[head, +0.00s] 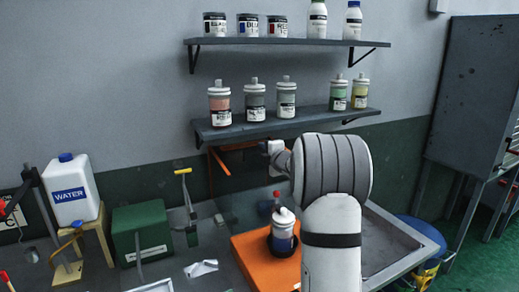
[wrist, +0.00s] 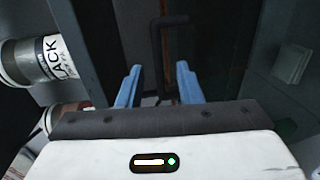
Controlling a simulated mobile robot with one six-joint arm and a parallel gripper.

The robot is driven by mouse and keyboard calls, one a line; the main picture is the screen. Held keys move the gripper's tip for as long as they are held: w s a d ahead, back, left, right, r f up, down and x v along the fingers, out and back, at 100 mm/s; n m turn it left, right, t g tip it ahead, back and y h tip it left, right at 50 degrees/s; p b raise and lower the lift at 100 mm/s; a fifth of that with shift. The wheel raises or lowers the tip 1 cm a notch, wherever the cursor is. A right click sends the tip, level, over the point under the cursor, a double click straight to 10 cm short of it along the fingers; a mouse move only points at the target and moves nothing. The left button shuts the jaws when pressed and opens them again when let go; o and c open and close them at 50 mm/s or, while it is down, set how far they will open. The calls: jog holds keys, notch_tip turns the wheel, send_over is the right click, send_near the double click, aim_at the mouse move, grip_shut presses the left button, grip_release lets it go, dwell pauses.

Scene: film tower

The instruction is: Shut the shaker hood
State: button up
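The shaker is an orange base (head: 252,262) on the bench, with a white-lidded jar (head: 284,232) of dark blue standing in it. Orange bars (head: 219,162) below the lower shelf look like part of the raised hood; its panel is hard to make out. In the wrist view a dark handle-like bar (wrist: 156,50) stands ahead, apparently on the hood. My gripper (wrist: 156,78) is open, its two blue fingers apart, with the bar ahead near the gap between them. I cannot tell whether they touch it. In the head view my gripper (head: 270,147) is partly hidden by my arm.
The lower shelf (head: 290,124) with several jars is just above my gripper. A can labelled BLACK (wrist: 36,60) is at the left in the wrist view.

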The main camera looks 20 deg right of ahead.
jog(key=shift+w+f, duration=0.15)
jog(key=shift+w, duration=0.9)
grip_shut()
